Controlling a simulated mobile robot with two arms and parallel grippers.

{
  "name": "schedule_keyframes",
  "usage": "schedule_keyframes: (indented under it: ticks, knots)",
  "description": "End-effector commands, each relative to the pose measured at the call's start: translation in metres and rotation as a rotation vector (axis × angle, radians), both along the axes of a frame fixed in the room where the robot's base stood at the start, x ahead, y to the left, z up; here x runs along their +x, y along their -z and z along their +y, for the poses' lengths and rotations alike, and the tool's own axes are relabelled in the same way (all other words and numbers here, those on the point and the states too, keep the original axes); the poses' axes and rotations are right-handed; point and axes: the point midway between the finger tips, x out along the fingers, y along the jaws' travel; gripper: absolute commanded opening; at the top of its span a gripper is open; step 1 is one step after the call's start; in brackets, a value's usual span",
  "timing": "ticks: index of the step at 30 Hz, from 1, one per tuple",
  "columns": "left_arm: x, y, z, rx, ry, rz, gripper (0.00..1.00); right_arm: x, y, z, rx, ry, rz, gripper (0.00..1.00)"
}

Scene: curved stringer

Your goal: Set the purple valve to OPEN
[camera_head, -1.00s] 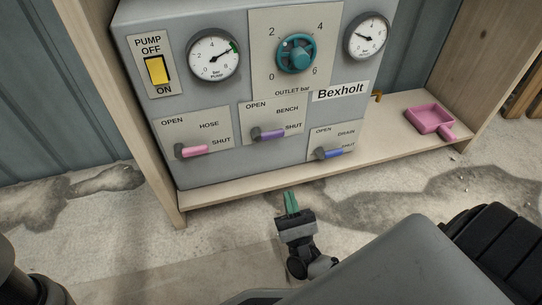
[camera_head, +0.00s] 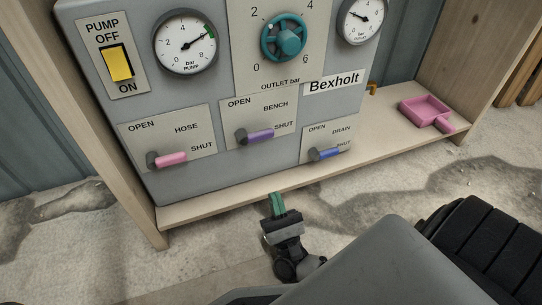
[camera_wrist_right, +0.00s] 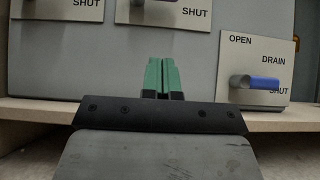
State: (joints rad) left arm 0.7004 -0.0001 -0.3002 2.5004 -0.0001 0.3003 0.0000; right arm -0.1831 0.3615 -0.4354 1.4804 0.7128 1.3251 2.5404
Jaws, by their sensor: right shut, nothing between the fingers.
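The purple valve lever (camera_head: 256,137) is on the BENCH plate at the middle of the grey panel. It points right, toward the SHUT label, with OPEN printed at the plate's upper left. My right gripper (camera_head: 276,203) has green fingertips, is shut and empty, and is below the panel near the shelf's front edge, apart from the lever. In the right wrist view the closed fingers (camera_wrist_right: 162,76) point at the panel. The BENCH plate (camera_wrist_right: 165,14) shows there only in its lower part, at the top edge. My left gripper is not in view.
A pink HOSE lever (camera_head: 170,158) is left of the purple one, and a blue DRAIN lever (camera_head: 326,153) is to the lower right. A teal knob (camera_head: 283,38) is above. A pink tray (camera_head: 425,110) sits on the wooden shelf (camera_head: 215,207). Wooden sides flank the panel.

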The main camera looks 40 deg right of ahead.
Motion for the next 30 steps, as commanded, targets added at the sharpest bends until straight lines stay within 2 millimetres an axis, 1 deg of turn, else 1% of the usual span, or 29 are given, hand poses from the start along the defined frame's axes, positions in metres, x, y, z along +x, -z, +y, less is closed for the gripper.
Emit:
schedule_keyframes:
  ticks: [7,10,12,14,15,21,25,30]
  knots:
    - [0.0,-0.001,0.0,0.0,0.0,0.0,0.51,0.032,-0.035,-0.008,0.0,-0.001,-0.005,0.0]
    - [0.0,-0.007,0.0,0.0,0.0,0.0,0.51,0.048,-0.053,-0.012,0.0,0.001,-0.005,0.0]
    - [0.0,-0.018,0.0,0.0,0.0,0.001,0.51,0.059,-0.067,-0.014,-0.001,0.0,-0.003,0.0]
    - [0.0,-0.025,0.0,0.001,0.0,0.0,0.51,0.065,-0.076,-0.016,0.001,0.0,-0.002,0.0]
    - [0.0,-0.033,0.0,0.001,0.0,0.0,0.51,0.063,-0.082,-0.015,0.001,-0.001,0.0,0.0]
    - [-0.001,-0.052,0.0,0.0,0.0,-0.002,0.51,0.063,-0.1,-0.015,0.0,0.0,0.0,0.0]
    - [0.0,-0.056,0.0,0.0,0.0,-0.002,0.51,0.063,-0.105,-0.015,0.0,0.0,0.0,0.0]
    - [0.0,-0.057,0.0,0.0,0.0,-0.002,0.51,0.063,-0.105,-0.015,0.0,0.0,0.0,0.0]
